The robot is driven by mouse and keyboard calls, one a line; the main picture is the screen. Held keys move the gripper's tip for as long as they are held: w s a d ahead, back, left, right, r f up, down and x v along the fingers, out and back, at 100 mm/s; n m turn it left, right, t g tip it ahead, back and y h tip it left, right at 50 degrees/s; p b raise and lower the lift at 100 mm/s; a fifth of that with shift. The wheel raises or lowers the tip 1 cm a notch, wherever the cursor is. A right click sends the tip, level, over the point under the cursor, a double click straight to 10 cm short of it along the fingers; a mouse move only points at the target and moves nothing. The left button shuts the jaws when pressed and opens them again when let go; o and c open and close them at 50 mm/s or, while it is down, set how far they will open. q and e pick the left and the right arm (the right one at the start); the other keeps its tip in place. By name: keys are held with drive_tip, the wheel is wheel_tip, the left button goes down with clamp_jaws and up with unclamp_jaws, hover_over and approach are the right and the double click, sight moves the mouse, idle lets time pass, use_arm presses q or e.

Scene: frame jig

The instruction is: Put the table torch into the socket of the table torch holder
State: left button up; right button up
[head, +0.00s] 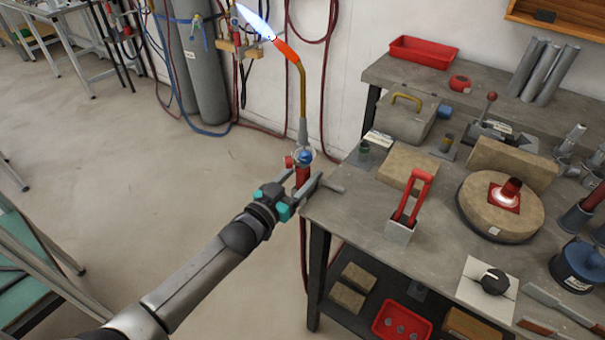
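The table torch (302,110) is upright above the near left corner of the workbench. It has a red handle, blue and red knobs, a bent brass neck and an orange-hot tip with a blue-white flame pointing up and left. My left gripper (302,189) is shut around its red handle. I cannot tell for sure which piece is the torch holder. A small dark upright tube on a plate (363,151) stands near the bench's left edge, and a similar one (447,143) stands further right. My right gripper is not in view.
A round tan block (520,222) carries a glowing red part. A metal case (405,118) and tan bricks (406,163) stand behind. Gas cylinders (200,60) and hoses stand by the wall.

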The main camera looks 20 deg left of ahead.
use_arm(q)
drive_tip(key=shift+o, duration=1.1)
drive_tip(key=shift+f, duration=0.1)
drive_tip(key=shift+s+f, duration=0.1)
drive_tip(key=shift+f, duration=0.1)
drive_tip(key=p+v, duration=0.3)
drive_tip(key=v, duration=1.2)
drive_tip(key=shift+r, duration=0.25)
drive_tip(key=shift+a, duration=0.1)
